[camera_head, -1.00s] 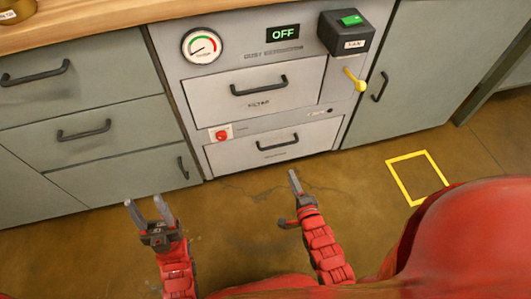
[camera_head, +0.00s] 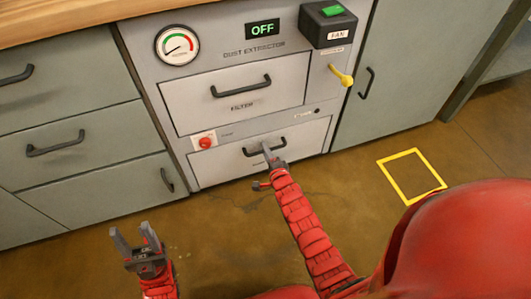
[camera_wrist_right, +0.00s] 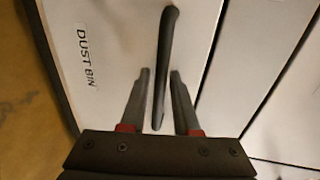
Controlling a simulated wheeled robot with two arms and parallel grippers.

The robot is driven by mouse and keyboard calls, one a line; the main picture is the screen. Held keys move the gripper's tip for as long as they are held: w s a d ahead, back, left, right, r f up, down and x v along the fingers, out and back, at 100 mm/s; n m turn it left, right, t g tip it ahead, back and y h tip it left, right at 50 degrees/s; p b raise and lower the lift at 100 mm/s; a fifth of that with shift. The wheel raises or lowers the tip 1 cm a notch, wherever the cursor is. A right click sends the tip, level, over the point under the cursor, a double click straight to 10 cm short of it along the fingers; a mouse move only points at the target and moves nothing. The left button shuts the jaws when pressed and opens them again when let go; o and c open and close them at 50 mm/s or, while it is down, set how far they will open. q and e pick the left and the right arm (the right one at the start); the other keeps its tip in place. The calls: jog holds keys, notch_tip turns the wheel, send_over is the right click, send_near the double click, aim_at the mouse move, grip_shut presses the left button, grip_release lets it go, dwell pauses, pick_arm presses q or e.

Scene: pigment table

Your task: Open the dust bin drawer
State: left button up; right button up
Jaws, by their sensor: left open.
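The dust bin drawer (camera_head: 218,170) is the lowest drawer of the grey dust extractor and sits flush in its front. Its black bar handle (camera_head: 250,152) is partly covered by my right gripper (camera_head: 269,154) in the head view. The right wrist view shows the handle (camera_wrist_right: 168,50) and the "DUST BIN" label (camera_wrist_right: 86,56). There the right gripper's fingers (camera_wrist_right: 160,76) are apart, one on each side of the handle's near end, with gaps visible. My left gripper (camera_head: 132,231) is open and empty above the floor at lower left.
The filter drawer (camera_head: 190,103) is above, also closed. A red button (camera_head: 205,142), a yellow lever (camera_head: 341,75) and a fan switch box (camera_head: 328,28) are on the extractor. The display (camera_head: 262,29) reads OFF. The floor in front is clear, with a yellow square outline (camera_head: 385,176).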

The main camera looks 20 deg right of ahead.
jog(key=shift+w, duration=0.2)
jog(key=shift+c, duration=0.3)
grip_shut()
jog(key=shift+s, duration=0.1)
dwell(1.0)
